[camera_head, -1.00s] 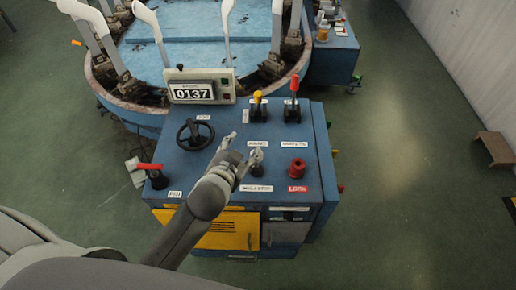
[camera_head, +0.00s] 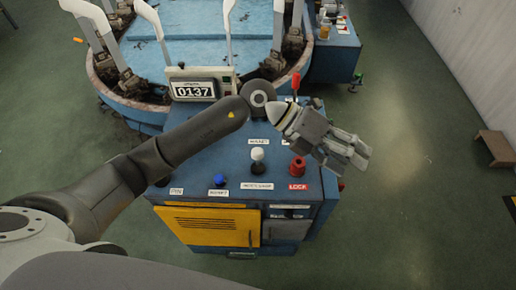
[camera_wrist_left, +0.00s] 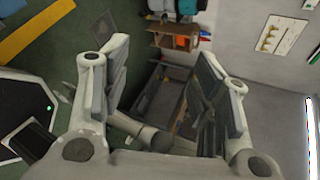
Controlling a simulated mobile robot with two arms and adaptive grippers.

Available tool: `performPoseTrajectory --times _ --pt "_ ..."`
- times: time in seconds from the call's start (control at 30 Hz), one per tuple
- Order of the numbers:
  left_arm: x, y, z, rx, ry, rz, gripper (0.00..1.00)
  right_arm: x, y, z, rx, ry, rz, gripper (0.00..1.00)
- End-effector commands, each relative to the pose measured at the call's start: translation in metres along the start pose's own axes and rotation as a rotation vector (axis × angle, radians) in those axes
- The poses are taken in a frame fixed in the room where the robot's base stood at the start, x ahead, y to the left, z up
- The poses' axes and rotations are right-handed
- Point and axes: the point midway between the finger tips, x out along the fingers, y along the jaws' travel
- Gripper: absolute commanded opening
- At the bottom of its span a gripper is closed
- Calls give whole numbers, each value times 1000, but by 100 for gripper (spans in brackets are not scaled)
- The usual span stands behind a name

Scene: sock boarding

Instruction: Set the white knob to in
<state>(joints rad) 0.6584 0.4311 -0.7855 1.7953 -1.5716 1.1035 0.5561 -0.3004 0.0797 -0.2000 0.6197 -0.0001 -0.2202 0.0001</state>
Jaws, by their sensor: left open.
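The white knob (camera_head: 257,154) stands on the blue console top, between two small white labels whose text is too small to read surely. Its whole head shows in the head view and nothing touches it. My left gripper (camera_head: 347,152) is open and empty, over the console's right edge, to the right of the white knob and apart from it. The left wrist view shows its two fingers spread (camera_wrist_left: 165,85) with no object held between them; the knob is not in that view. My right gripper is not in view.
A red knob (camera_head: 297,166) with a red label sits right of the white knob, close to my left gripper. A blue knob (camera_head: 220,180) is at the left front. A red lever (camera_head: 295,80) and counter (camera_head: 194,90) stand behind.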

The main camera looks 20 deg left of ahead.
Motion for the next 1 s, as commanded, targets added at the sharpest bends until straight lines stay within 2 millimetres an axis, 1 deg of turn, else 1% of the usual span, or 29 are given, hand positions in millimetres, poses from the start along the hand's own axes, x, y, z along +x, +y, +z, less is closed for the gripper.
performPoseTrajectory --times 0.03,0.07,0.1,0.17,0.2,0.23,0.3,0.4,0.5,0.6,0.67,0.77,1.0 --pt "-10 23 2 25 41 137 55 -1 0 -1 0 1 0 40" --pt "-17 38 3 33 65 220 55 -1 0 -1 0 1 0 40" --pt "-29 57 4 39 95 332 55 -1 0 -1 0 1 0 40" --pt "-52 84 8 37 128 496 55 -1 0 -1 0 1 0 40" --pt "-69 99 11 30 144 601 55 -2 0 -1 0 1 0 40" --pt "-82 109 13 23 153 674 55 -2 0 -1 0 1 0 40" --pt "-113 127 18 -2 166 828 55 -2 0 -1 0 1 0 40" --pt "-149 141 23 -39 172 988 55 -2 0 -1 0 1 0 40" --pt "-171 147 25 -64 174 1077 55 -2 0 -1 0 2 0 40" --pt "-177 152 25 -76 174 1110 55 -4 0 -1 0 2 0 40" --pt "-176 157 23 -79 177 1112 55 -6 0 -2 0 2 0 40" --pt "-169 169 20 -80 179 1110 55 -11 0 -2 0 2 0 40" --pt "-148 209 12 -79 179 1108 55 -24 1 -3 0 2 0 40"
